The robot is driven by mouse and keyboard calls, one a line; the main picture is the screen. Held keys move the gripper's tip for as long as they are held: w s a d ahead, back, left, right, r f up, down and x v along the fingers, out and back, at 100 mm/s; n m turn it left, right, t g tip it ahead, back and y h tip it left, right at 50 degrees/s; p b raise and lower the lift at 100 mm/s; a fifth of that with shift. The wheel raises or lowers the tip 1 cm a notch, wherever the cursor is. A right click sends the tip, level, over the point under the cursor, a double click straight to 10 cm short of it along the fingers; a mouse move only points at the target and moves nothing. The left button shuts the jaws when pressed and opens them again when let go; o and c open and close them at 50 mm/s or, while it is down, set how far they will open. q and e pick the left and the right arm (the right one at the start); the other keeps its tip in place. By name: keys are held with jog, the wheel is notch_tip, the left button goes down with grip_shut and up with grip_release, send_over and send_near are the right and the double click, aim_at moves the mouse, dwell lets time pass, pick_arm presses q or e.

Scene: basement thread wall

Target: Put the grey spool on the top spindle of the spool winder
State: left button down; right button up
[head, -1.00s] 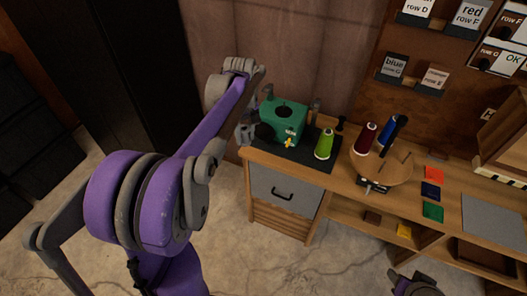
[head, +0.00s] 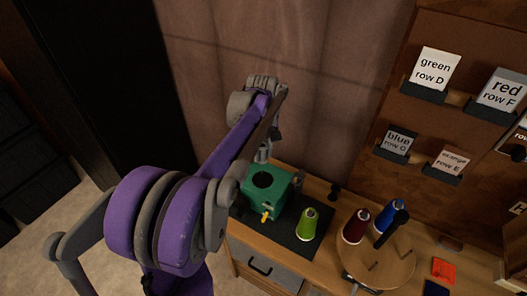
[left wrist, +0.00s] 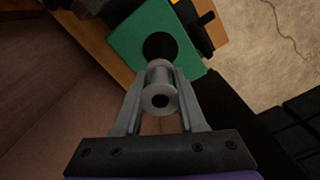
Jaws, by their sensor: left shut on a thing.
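The spool winder is a green box (head: 272,202) with a dark round disc on top and a yellow crank in front. It stands on a black mat on the bench. In the left wrist view the winder (left wrist: 190,58) lies beyond my fingertips. My left gripper (head: 262,154) is at the winder's far edge in the head view. In the left wrist view my left gripper (left wrist: 160,88) is shut on the grey spool (left wrist: 160,100), whose end hole faces the camera. The spool overlaps the disc's edge there; I cannot tell the gap. A spindle is not clearly visible. My right gripper is out of view.
A green-yellow thread spool (head: 307,225) stands right of the winder. A round wooden turntable (head: 392,268) with pegs carries a dark red spool (head: 356,226) and a blue spool (head: 389,214). A labelled board rises behind at right.

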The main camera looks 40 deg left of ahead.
pick_arm(q)
jog(key=shift+f, duration=0.1)
jog(key=shift+s+f+b, duration=0.25)
jog(key=shift+f+b, duration=0.1)
jog(key=shift+f, duration=0.5)
notch_tip(320, 180, down, 6)
jog(key=shift+w+r+b, duration=0.1)
jog(key=shift+b, duration=1.15)
jog(key=shift+f+b, duration=0.3)
jog(key=shift+f, duration=0.25)
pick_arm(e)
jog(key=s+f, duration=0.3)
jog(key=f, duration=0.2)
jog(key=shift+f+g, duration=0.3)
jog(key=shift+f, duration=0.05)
pick_arm(q)
jog(key=shift+f, duration=0.2)
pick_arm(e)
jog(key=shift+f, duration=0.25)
pick_arm(q)
jog(key=shift+f, duration=0.15)
jog(key=shift+c, duration=2)
grip_release()
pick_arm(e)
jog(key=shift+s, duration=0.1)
